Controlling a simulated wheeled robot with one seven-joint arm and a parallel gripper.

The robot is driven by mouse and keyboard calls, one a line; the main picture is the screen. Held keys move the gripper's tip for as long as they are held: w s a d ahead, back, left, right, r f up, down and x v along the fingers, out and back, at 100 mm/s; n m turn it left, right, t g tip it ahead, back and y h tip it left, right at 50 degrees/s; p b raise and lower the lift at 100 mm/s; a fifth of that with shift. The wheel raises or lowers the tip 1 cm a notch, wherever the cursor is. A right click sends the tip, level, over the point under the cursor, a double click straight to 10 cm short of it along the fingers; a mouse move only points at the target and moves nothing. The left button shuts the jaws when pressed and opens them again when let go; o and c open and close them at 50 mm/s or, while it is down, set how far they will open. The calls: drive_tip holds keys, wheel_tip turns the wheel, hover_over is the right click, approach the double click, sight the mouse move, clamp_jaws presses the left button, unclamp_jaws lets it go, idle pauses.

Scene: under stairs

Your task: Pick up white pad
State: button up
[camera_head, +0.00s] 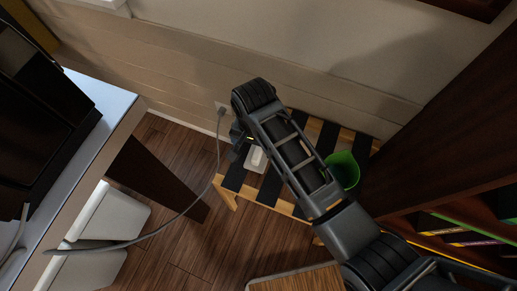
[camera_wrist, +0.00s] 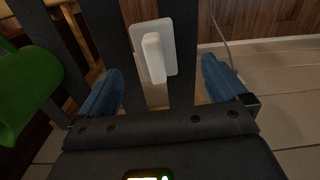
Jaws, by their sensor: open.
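The white pad (camera_wrist: 167,36) is a flat white plate with a raised white block on it. It lies on a low slatted bench (camera_head: 233,177) with dark slats and a light wood frame. In the head view the pad (camera_head: 256,159) shows beside my arm, partly hidden by it. My gripper (camera_wrist: 162,92) is open, its two blue fingers spread on either side of the pad's near end in the wrist view. Nothing is between the fingertips except the pad's raised part just beyond. I cannot tell whether any finger touches the pad. In the head view my arm hides most of the gripper.
A green cup (camera_head: 344,170) stands on the bench right of my arm. A grey cable (camera_head: 217,150) runs from the wall outlet (camera_head: 221,107) past the bench's left side. A white-topped desk (camera_head: 108,105) is at left, dark wooden shelving (camera_head: 450,130) at right.

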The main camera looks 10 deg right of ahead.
sight(258, 151)
drive_tip(key=shift+w+d, duration=0.2)
drive_tip(key=shift+w, duration=0.15)
drive_tip(key=shift+f, duration=0.3)
drive_tip(key=f, duration=0.2)
drive_tip(key=f+b, duration=0.1)
drive_tip(key=f, duration=0.4)
drive_tip(key=shift+s+d, duration=0.15)
drive_tip(key=shift+d, duration=0.2)
drive_tip(key=c, duration=1.1)
